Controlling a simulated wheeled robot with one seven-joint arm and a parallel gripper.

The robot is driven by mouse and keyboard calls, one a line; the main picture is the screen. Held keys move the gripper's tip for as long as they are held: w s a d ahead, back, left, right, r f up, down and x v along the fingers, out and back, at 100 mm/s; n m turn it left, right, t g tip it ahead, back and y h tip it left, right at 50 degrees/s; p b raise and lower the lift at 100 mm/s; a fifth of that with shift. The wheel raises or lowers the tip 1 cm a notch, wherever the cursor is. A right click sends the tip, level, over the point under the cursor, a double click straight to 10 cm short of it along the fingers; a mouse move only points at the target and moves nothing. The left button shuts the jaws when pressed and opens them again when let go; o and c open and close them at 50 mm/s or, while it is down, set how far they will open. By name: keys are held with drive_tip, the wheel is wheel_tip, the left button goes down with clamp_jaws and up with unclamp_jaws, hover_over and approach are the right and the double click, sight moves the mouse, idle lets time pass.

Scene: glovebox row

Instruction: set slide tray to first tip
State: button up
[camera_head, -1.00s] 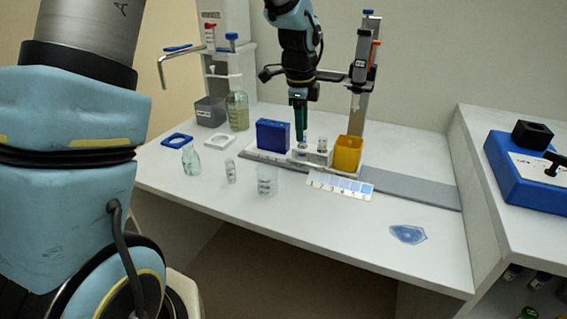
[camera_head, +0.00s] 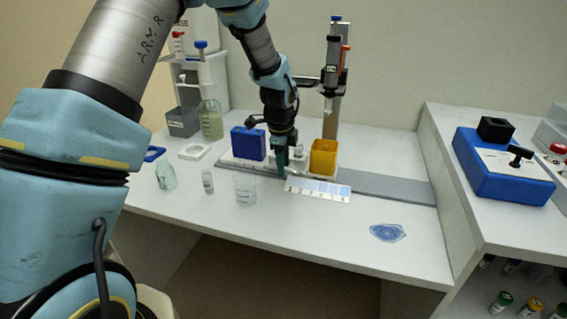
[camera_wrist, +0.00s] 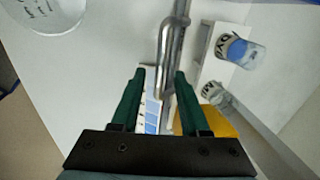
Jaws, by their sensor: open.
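The slide tray (camera_head: 230,164) is a white carriage on a grey rail (camera_head: 395,188), carrying a blue box (camera_head: 248,144), small vials and a yellow box (camera_head: 323,157). My gripper (camera_head: 282,170) is low at the tray's front edge, left of the yellow box, and hides part of the tray. In the wrist view, my gripper (camera_wrist: 160,78) is open. A metal bar handle (camera_wrist: 176,42) runs ahead of and partly between the fingertips; I cannot tell whether they touch it. A numbered strip with blue squares (camera_head: 318,190) lies in front of the tray.
A dispenser stand (camera_head: 333,75) rises behind the tray. A beaker (camera_head: 245,190), a small vial (camera_head: 208,182) and a flask (camera_head: 166,174) stand at the front left. A blue patch (camera_head: 387,232) lies front right. A blue device (camera_head: 503,165) sits on the right bench.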

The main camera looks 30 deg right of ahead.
clamp_jaws()
idle(0.4)
idle(1.1)
